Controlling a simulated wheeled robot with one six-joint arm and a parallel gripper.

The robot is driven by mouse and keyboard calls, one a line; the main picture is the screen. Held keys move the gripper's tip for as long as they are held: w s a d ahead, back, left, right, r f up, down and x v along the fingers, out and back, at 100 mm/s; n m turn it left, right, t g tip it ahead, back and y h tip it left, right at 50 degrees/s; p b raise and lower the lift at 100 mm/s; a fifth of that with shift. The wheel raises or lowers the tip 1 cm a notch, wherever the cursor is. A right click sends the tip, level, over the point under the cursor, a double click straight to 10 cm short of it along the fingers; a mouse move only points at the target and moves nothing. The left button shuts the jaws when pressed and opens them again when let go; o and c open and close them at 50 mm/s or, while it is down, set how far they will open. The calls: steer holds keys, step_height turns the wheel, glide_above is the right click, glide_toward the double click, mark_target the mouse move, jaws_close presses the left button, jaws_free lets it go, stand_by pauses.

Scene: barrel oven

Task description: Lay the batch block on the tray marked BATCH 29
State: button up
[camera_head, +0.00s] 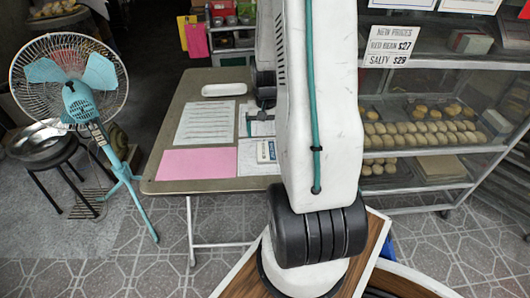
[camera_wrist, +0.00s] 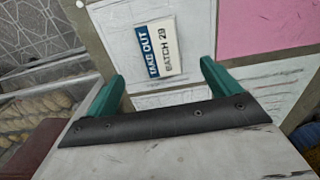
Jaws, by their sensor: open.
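A small white block with a blue strip (camera_wrist: 158,48), lettered TAKE OUT and BATCH 29, lies on white paper on the folding table. In the head view the block (camera_head: 266,150) is near the table's front edge, just left of my arm. My gripper (camera_wrist: 161,74) is open and empty, its two teal fingers spread on the near side of the block. I cannot tell its height above the table. In the head view my arm hides most of the gripper. I can read no BATCH 29 mark on any tray.
The table (camera_head: 172,126) also holds a pink sheet (camera_head: 197,163), a printed sheet (camera_head: 205,122) and a white dish (camera_head: 224,90). A shelf rack on the right holds trays of buns (camera_head: 415,134) and a brown board (camera_head: 440,168). A fan (camera_head: 75,95) stands left.

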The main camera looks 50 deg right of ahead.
mark_target(266, 151)
step_height(266, 151, down, 8)
steer(key=shift+w+d+f, duration=0.1)
steer(key=shift+d+f, duration=0.05)
steer(key=shift+f, duration=0.1)
steer(key=c, duration=1.1)
steer(key=shift+c, duration=0.2)
steer(key=shift+r, duration=0.15)
